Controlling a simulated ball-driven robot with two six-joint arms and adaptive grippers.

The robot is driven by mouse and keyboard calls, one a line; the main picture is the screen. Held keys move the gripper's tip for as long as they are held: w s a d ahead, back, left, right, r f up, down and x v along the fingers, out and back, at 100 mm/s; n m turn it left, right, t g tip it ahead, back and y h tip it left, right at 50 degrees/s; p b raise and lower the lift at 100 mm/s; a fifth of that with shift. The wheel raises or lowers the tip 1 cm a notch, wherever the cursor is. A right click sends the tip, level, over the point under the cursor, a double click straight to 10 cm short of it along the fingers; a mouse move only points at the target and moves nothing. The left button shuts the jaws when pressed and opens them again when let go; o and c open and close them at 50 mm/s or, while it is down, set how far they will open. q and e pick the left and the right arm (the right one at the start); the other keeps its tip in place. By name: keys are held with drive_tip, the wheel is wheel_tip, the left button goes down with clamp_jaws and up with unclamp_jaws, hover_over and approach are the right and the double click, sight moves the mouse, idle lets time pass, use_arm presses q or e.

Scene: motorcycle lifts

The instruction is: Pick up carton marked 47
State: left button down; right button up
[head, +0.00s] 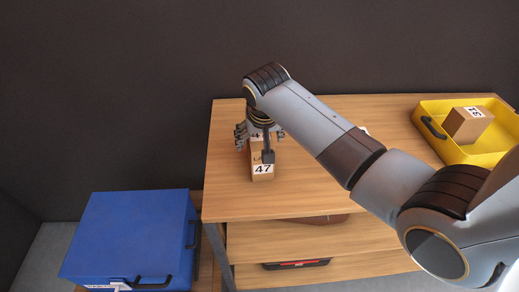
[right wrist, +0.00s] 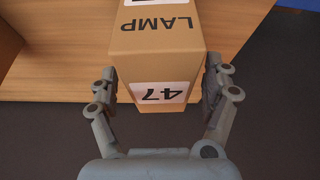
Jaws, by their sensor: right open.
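The brown carton marked 47 (head: 262,172) stands on the wooden shelf top near its left end in the head view. My right gripper (head: 262,140) is over its far part, pointing down. In the right wrist view the carton (right wrist: 158,50) shows LAMP on one face and 47 on a white label. The fingers of my right gripper (right wrist: 160,88) are on either side of the carton. The gripper is open, and I cannot tell whether either finger touches the carton. My left gripper is not in view.
A yellow tray (head: 425,107) at the right of the shelf top (head: 225,195) holds another carton (head: 467,126) with a number label. A blue case (head: 135,235) sits lower at the left. A dark wall is behind. Lower shelves hold dark items.

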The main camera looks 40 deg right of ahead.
clamp_jaws()
idle(0.7)
